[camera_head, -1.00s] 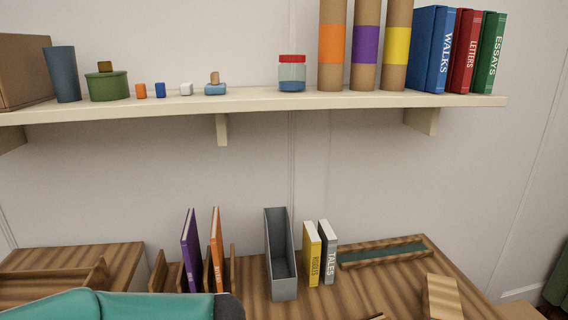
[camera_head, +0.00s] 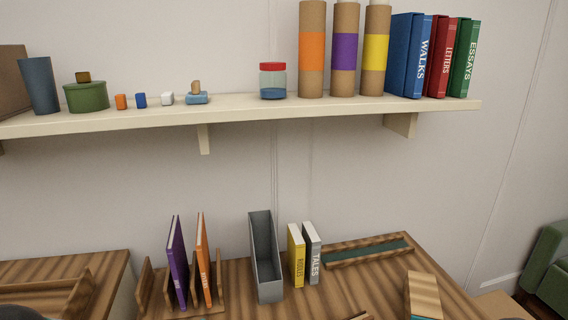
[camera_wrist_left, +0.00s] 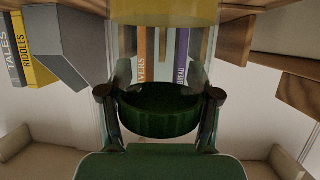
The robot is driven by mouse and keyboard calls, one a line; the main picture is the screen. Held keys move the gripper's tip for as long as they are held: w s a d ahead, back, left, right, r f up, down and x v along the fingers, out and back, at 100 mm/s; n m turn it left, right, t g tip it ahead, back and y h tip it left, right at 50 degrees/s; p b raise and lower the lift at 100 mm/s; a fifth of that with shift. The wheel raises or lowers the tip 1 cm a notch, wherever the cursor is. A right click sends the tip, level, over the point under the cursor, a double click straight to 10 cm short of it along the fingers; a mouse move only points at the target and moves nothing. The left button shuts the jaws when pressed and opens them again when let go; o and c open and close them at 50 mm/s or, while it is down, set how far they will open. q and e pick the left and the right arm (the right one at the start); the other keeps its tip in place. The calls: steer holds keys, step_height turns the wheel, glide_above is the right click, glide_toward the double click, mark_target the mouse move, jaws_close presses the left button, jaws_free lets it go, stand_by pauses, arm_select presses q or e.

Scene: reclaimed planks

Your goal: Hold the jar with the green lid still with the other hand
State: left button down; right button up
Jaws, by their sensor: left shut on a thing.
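In the left wrist view, the jar with the green lid has a clear body (camera_wrist_left: 122,72) with yellow contents at the top of the picture. Its dark green lid (camera_wrist_left: 160,120) faces my wrist. My left gripper (camera_wrist_left: 160,95) is shut on this jar, with one finger at each side of the lid. The jar does not show in the head view. My right gripper is in neither view.
A red-lidded jar (camera_head: 272,82) stands on the wall shelf (camera_head: 240,108) beside tubes and binders. On the plank desk below are a grey file holder (camera_head: 266,262), yellow and grey books, a book rack (camera_head: 146,285) and a shallow tray (camera_head: 368,251).

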arm_select(q)
steer(key=d, duration=0.1)
steer(key=d+m+h, duration=0.1)
steer(key=d, duration=0.1)
steer(key=shift+s+d+f+m+h, duration=0.15)
steer(key=shift+d+f+m+h, duration=0.15)
steer(key=shift+h, duration=0.1)
steer(key=shift+d+f, duration=0.2)
steer(key=shift+d, duration=0.15)
steer(key=s+d+r+m+g+h, duration=0.1)
steer(key=s+d+m+g+h, duration=0.2)
steer(key=d+m+h, duration=0.3)
steer(key=s+d+r+m+g+h, duration=0.1)
steer(key=s+d+m+g+h, duration=0.3)
steer(key=d, duration=0.8)
steer(key=m+h, duration=0.2)
steer(key=shift+m, duration=0.4)
steer(key=shift+s+r, duration=0.1)
